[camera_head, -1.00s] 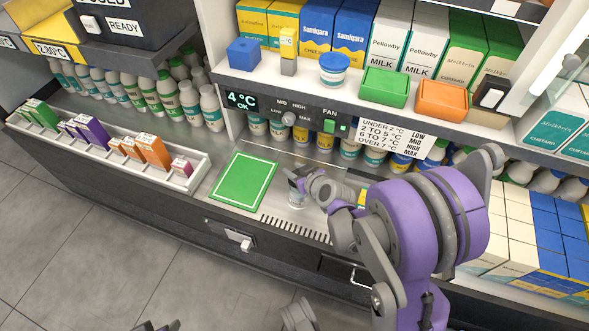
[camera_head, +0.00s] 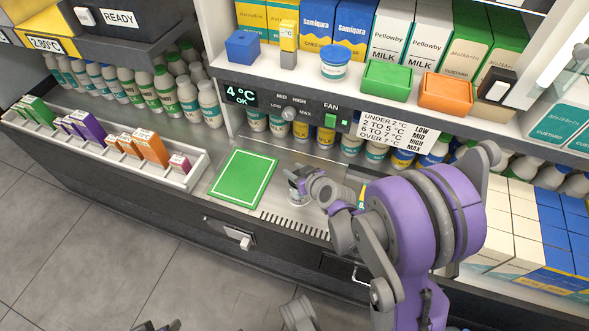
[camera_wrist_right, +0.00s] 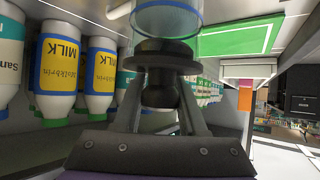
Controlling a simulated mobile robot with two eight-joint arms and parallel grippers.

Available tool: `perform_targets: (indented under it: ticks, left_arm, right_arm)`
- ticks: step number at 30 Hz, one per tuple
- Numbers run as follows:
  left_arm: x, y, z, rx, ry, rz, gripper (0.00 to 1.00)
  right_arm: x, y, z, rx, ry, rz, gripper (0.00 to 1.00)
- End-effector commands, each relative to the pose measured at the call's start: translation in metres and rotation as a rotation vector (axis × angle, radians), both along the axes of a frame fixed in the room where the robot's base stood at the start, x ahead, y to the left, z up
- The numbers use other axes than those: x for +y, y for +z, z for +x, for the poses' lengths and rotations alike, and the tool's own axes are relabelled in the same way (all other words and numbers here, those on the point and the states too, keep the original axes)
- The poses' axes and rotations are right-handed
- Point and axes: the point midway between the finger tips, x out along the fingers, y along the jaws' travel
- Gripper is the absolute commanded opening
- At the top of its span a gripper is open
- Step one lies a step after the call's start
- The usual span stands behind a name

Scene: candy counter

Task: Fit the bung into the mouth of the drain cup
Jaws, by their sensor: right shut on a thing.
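My right gripper (camera_head: 297,186) is shut on the black bung (camera_wrist_right: 165,55) and points at the clear drain cup (camera_head: 297,199) on the counter. In the right wrist view the fingers grip the bung's knob, and its wide dark flange meets the near end of the clear, bluish cup (camera_wrist_right: 185,14). The bung lies in line with the cup's mouth. The flange hides the rim, so I cannot tell how far the bung sits inside. A small part, perhaps of my left gripper (camera_head: 156,326), shows at the bottom edge of the head view; its jaws cannot be made out.
A green mat (camera_head: 243,180) lies left of the cup, and a slotted drain grille (camera_head: 292,224) is in front. A white tray of small boxes (camera_head: 186,177) stands further left. Bottles (camera_head: 349,146) line the back under the shelf (camera_head: 300,84).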

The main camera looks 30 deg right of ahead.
Motion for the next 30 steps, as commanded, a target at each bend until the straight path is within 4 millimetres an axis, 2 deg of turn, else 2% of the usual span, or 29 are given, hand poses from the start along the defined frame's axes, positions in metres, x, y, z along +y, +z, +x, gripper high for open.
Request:
perform_targets:
  ticks: [3, 4, 9, 10, 20, 23, 30]
  left_arm:
    - [0.0, -0.003, 0.0, 0.001, 0.0, 0.0, 0.5]
    - [0.0, -0.003, 0.0, 0.001, 0.0, 0.0, 0.5]
    - [0.0, -0.002, 0.0, 0.0, 0.0, 0.0, 0.5]
    - [0.0, -0.002, 0.0, 0.0, 0.0, 0.0, 0.5]
    - [0.0, -0.001, 0.0, 0.0, 0.0, 0.0, 0.5]
    - [0.0, 0.003, 0.0, -0.001, 0.0, 0.0, 0.5]
    - [0.0, 0.02, -0.003, -0.005, 0.0, 0.0, 0.5]
  right_arm:
    - [0.0, -0.004, 0.0, 0.0, 0.0, 0.0, 0.0]
    - [0.0, -0.004, 0.0, 0.0, 0.0, 0.0, 0.42]
    - [0.0, -0.003, 0.0, 0.0, 0.0, 0.0, 0.73]
    - [0.0, -0.003, 0.0, 0.0, 0.0, 0.0, 0.76]
    - [0.0, -0.001, -0.003, 0.0, 0.0, 0.0, 0.76]
    - [0.0, 0.006, -0.012, 0.0, -0.001, 0.001, 0.76]
    - [-0.001, 0.033, -0.053, -0.001, -0.002, 0.0, 0.76]
